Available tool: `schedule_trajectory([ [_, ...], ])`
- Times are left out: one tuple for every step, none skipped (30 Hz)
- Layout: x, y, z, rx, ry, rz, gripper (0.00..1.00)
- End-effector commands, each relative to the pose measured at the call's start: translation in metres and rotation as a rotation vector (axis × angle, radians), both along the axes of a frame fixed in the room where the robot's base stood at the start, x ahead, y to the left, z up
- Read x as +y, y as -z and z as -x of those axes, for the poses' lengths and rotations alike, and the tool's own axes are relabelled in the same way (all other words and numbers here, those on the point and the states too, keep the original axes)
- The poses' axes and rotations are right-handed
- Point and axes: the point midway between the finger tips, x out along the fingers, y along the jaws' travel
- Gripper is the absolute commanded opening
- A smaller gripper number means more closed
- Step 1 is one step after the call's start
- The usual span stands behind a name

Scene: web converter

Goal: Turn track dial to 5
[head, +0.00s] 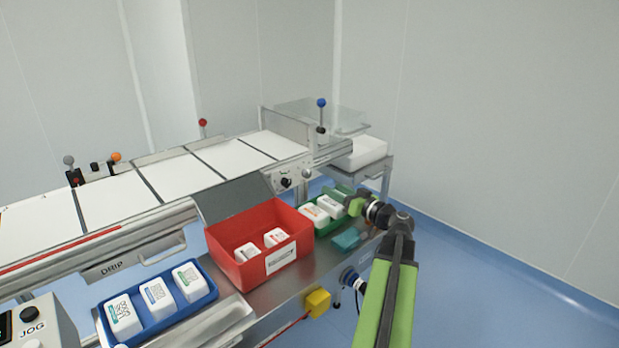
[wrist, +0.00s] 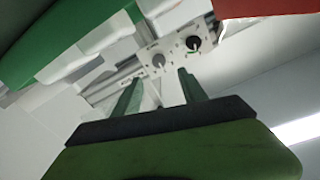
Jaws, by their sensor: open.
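Two dials sit on a pale panel at the machine's right end. One is a black knob (head: 286,182), which also shows in the wrist view (wrist: 193,43). The other is a smaller grey knob (head: 307,174), also in the wrist view (wrist: 158,60). I cannot read their labels or settings, so I cannot tell which is the track dial. My gripper (head: 343,197) is open and empty, to the right of both dials above the green tray. In the wrist view its fingers (wrist: 158,90) point toward the panel, apart from both knobs, with the grey knob roughly between their lines.
A red bin (head: 234,272) with white packs stands left of my gripper, below the panel. A green tray (head: 341,226) with white packs lies under it. A blue-knobbed lever (head: 321,103) rises behind. Open floor lies right.

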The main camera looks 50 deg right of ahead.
Motion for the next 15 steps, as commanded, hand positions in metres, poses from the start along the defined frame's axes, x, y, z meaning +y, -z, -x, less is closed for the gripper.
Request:
schedule_trajectory([
  [-0.003, 0.000, -0.014, 0.000, -0.002, 0.000, 0.50],
  [-0.005, 0.000, -0.022, 0.000, -0.001, 0.000, 0.50],
  [-0.006, 0.000, -0.031, 0.000, 0.000, 0.000, 0.50],
  [-0.007, 0.000, -0.039, 0.001, 0.002, 0.000, 0.50],
  [-0.008, 0.000, -0.046, 0.000, 0.002, 0.000, 0.50],
  [-0.010, 0.000, -0.055, 0.000, 0.003, 0.000, 0.50],
  [-0.011, 0.000, -0.063, 0.000, 0.004, 0.000, 0.50],
  [-0.011, 0.000, -0.070, 0.000, 0.004, 0.000, 0.50],
  [-0.012, 0.000, -0.079, 0.000, 0.005, 0.000, 0.50],
  [-0.013, 0.000, -0.085, 0.000, 0.006, 0.000, 0.50],
  [-0.013, 0.000, -0.091, 0.000, 0.006, 0.000, 0.50],
  [-0.014, 0.000, -0.098, 0.000, 0.007, 0.000, 0.50],
  [-0.015, 0.000, -0.103, 0.000, 0.008, 0.000, 0.50],
  [-0.015, 0.000, -0.108, 0.000, 0.008, 0.000, 0.50],
  [-0.015, 0.000, -0.113, 0.000, 0.008, 0.000, 0.50],
])
